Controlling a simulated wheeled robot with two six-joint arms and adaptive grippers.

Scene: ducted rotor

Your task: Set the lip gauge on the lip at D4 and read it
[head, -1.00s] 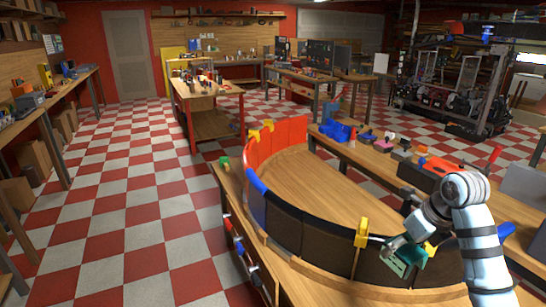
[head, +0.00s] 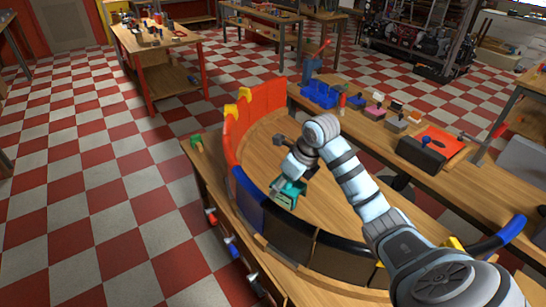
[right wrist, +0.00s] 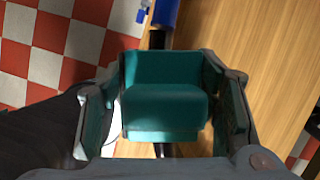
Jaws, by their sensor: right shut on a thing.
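The teal lip gauge (head: 287,197) is gripped by my right gripper (head: 291,185), inside the curved ring wall. In the head view it appears close to the inner side of the blue panel (head: 249,202); I cannot tell whether it touches the lip. The right wrist view shows the gauge (right wrist: 165,98) between the two fingers (right wrist: 165,112), with a blue lip section (right wrist: 165,14) just beyond it. The gauge hides the lip below it. Its reading and any D4 mark cannot be made out. My left gripper is out of view.
A green item (head: 197,143) lies on the bench outside.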

